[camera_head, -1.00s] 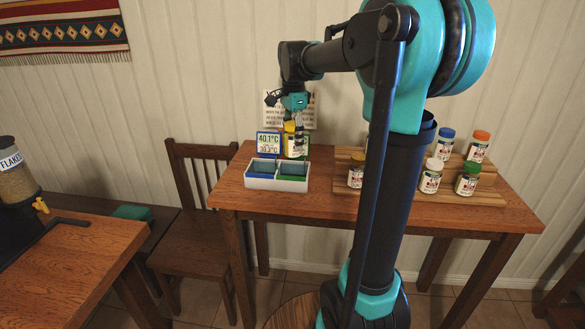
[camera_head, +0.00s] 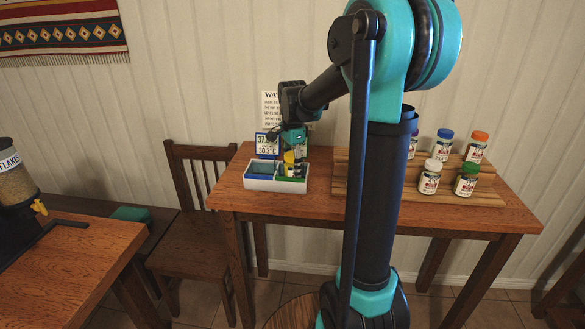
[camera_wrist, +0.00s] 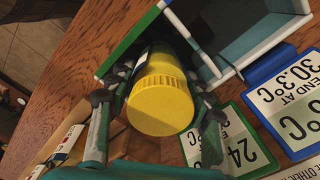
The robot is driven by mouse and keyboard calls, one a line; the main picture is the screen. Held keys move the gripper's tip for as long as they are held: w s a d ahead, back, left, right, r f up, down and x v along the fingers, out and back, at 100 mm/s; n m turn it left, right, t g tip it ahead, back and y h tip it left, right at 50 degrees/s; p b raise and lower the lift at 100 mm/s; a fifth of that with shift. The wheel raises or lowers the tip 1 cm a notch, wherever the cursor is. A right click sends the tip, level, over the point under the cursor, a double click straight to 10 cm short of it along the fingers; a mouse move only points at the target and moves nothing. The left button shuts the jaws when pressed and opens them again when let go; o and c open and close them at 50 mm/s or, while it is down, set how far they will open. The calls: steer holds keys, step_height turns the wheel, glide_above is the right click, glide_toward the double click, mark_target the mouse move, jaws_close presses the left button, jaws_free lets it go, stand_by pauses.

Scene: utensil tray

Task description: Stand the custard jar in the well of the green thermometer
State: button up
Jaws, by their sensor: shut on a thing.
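The yellow-lidded jar (camera_wrist: 160,92) is between the fingers of my gripper (camera_wrist: 158,112), which is shut on it. Its label cannot be read. In the head view the jar (camera_head: 289,170) is upright at the right, green well of the white two-well tray (camera_head: 262,185). Its lower part is hidden, so I cannot tell whether it touches the well's floor. The green thermometer (camera_wrist: 238,142) lies beside that well in the wrist view, its reading partly hidden by a finger. The blue thermometer (camera_wrist: 285,98) is beside the other well.
A wooden stepped rack to the right holds several jars, including a white-lidded one (camera_head: 430,177) and a green-lidded one (camera_head: 467,179). A white notice (camera_head: 270,103) stands behind the tray. A chair (camera_head: 190,215) is left of the table.

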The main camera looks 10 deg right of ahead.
steer(key=o, duration=1.2)
steer(key=shift+f, duration=0.1)
step_height(320, 180, up, 12)
steer(key=shift+r, duration=0.15)
stand_by(2.3)
